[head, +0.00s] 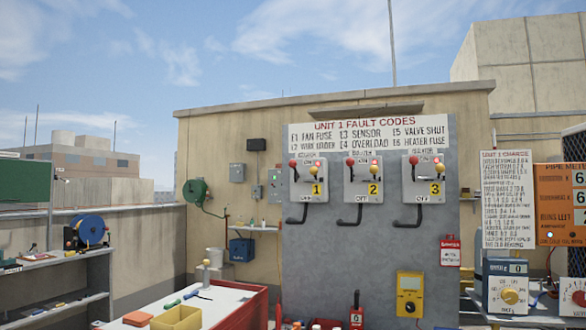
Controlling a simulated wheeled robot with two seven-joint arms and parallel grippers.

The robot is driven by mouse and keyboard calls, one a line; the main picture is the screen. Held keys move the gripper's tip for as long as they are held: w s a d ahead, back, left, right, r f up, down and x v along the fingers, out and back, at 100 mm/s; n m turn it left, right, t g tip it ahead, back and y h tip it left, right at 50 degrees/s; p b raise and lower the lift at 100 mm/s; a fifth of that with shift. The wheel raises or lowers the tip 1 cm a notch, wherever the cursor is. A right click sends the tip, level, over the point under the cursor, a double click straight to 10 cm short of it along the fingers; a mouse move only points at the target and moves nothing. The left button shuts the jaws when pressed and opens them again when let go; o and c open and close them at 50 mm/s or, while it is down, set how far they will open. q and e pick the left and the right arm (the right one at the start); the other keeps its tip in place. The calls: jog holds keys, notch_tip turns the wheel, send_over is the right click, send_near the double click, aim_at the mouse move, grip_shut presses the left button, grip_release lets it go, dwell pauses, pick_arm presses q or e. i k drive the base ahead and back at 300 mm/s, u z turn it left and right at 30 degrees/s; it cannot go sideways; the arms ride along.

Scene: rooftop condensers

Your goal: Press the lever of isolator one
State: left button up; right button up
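A black bent bar (297,217) hangs below the box. Isolator two (362,190) and isolator three (424,190) stand to its right with similar knobs and bars, each with OFF lettering below. The small lettering on isolator one is too small to read surely. Neither of my grippers is in view.
A bench (227,295) with a red edge, a yellow bin (177,318) and hand tools stands in front at lower left. A yellow meter (409,294) hangs low on the panel. Shelves (60,285) stand at left; a dial box (508,290) stands at right.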

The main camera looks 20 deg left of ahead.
aim_at(292, 164)
jog(key=u, duration=2.3)
jog(key=i, duration=1.75)
jog(key=z, duration=3.25)
